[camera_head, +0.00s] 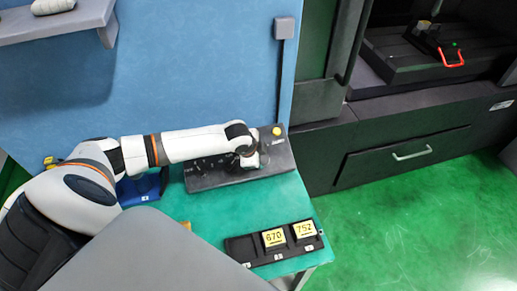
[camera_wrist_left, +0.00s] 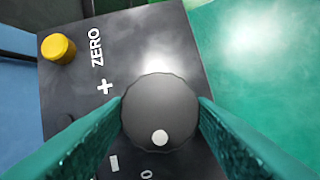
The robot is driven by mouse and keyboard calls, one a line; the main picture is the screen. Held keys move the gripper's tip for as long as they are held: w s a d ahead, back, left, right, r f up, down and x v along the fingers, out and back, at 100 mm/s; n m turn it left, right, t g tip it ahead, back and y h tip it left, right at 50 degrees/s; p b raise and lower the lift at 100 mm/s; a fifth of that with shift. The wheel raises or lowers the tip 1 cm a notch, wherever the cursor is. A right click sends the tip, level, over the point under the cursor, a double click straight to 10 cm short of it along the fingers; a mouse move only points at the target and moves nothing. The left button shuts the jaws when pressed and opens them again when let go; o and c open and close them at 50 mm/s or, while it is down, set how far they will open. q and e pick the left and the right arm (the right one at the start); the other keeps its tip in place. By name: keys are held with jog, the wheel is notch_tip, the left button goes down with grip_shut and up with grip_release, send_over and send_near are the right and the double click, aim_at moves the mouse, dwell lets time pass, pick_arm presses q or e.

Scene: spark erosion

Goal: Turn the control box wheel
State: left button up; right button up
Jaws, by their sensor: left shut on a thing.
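The control box (camera_head: 213,172) is a long dark grey panel on the green table, against the blue wall. It has a yellow button (camera_head: 277,131) at its right end. The same yellow button (camera_wrist_left: 58,48) shows in the left wrist view, beside the printed word ZERO. The control box wheel (camera_wrist_left: 158,112) is round and black with a white dot near its lower edge. My left gripper (camera_wrist_left: 162,116) is shut on the wheel, one green finger on each side. In the head view my left gripper (camera_head: 248,160) is over the box and hides the wheel. My right gripper is not in view.
A blue bin (camera_head: 142,187) is partly behind my left arm. The dark machine (camera_head: 400,150) stands to the right, across green floor.

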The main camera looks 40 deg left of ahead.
pick_arm(q)
jog(key=n+t+p, duration=0.1)
jog(key=n+p, duration=0.1)
jog(key=n, duration=0.1)
jog(key=shift+s+d+r+n+y, duration=0.1)
jog(key=shift+n+y, duration=0.2)
jog(key=shift+y, duration=0.1)
jog(key=shift+n+y+p, duration=0.5)
jog(key=shift+n, duration=0.9)
jog(key=shift+t, duration=0.3)
jog(key=o, duration=1)
jog(key=shift+c, duration=0.2)
jog(key=shift+s, duration=0.1)
jog(key=b+v, duration=0.1)
jog(key=v, duration=1)
jog(key=shift+s+d+r, duration=0.15)
jog(key=shift+s+r, duration=0.1)
